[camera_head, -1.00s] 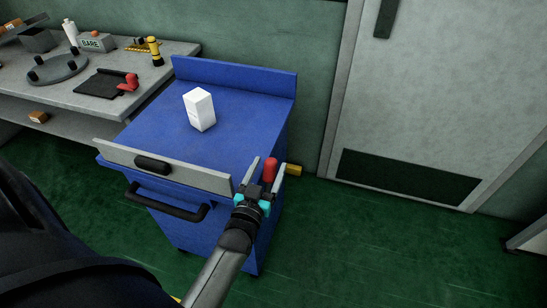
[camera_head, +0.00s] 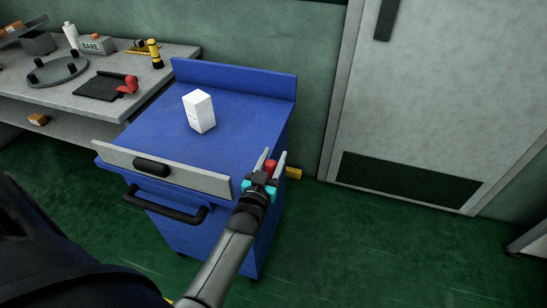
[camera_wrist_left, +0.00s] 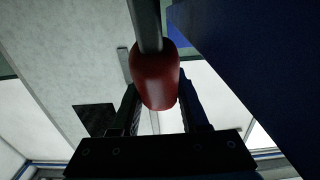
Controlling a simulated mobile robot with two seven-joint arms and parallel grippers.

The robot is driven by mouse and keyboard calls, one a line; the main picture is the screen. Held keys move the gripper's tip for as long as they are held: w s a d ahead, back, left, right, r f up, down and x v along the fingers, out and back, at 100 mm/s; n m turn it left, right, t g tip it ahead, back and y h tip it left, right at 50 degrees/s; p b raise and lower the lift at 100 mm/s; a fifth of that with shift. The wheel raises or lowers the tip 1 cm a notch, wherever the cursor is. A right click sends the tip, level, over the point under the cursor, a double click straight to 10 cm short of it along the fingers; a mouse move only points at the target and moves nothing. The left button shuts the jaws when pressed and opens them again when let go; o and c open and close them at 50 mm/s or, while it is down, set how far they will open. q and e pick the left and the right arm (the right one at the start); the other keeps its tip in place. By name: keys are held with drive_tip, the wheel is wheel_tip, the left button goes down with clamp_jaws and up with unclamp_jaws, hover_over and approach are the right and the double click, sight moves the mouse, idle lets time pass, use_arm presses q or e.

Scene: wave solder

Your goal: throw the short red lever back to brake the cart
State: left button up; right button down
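The short red lever shows as a red knob (camera_head: 271,165) at the right side of the blue cart (camera_head: 150,130). In the left wrist view the rounded red knob (camera_wrist_left: 156,75) sits on a grey rod, close in front of the fingers. My left gripper (camera_head: 274,161) is open, its two fingers on either side of the knob in the head view. I cannot tell whether either finger touches it. The gripper's dark fingers also show in the left wrist view (camera_wrist_left: 162,105). My right gripper is not in view.
A white box (camera_head: 199,111) stands on the cart top. The cart has a grey front rail and a black handle (camera_head: 165,207). A yellow part (camera_head: 293,173) sticks out behind the gripper. A grey bench (camera_head: 60,97) with several items is at left. Green floor is clear to the right.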

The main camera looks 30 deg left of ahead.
use_arm(q)
clamp_jaws()
idle(0.9)
